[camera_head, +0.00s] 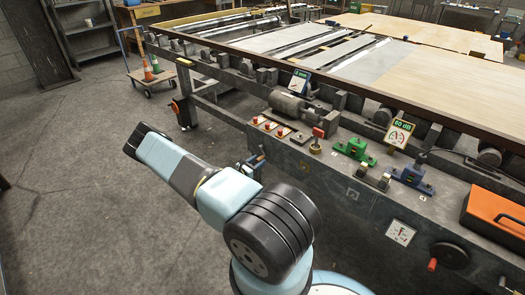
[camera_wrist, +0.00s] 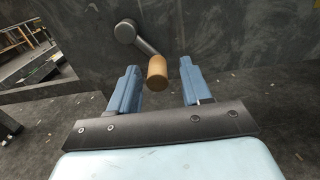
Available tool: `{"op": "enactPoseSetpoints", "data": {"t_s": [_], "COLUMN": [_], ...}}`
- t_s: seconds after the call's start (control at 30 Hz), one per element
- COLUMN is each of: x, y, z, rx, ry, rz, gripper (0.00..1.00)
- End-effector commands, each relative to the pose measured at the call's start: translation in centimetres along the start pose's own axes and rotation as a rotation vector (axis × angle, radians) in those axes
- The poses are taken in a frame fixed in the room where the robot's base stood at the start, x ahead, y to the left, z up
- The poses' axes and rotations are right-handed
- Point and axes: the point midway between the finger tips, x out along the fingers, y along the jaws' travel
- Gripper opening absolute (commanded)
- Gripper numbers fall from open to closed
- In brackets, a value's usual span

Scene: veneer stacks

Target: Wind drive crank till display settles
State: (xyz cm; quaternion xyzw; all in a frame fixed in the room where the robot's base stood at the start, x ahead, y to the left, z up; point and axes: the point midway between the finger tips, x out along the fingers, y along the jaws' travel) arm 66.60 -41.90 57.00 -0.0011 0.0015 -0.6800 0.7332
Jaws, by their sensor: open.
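In the wrist view, a crank with a grey metal arm (camera_wrist: 140,38) and a tan, wood-coloured handle (camera_wrist: 157,73) stands out from a dark panel. My gripper (camera_wrist: 158,66) is open, with one blue finger on each side of the handle. There are visible gaps on both sides, so neither finger touches it. I cannot tell how deep the handle sits between the fingertips. In the head view, this crank cannot be made out clearly.
The bench's front panel carries a dial plate (camera_head: 401,232) and a black handwheel with a red knob (camera_head: 448,255). Green (camera_head: 355,150) and blue (camera_head: 413,179) devices and an orange case (camera_head: 497,214) sit on top. Open concrete floor (camera_head: 80,190) lies left; a cart with cones (camera_head: 152,77) stands behind.

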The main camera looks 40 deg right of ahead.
Motion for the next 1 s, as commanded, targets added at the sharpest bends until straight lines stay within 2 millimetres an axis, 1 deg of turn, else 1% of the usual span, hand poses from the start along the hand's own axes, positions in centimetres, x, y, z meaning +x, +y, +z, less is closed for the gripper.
{"op": "enactPoseSetpoints", "data": {"t_s": [0.17,0.7,1.0], "x": [-0.5,-4.8,-6.8], "y": [0.0,0.0,0.0], "z": [0.0,0.0,0.0], "rx": [0.000,-0.001,0.000], "ry": [0.000,0.000,0.000], "rz": [0.000,0.001,0.000], "gripper": [0.48,0.48,0.48]}}
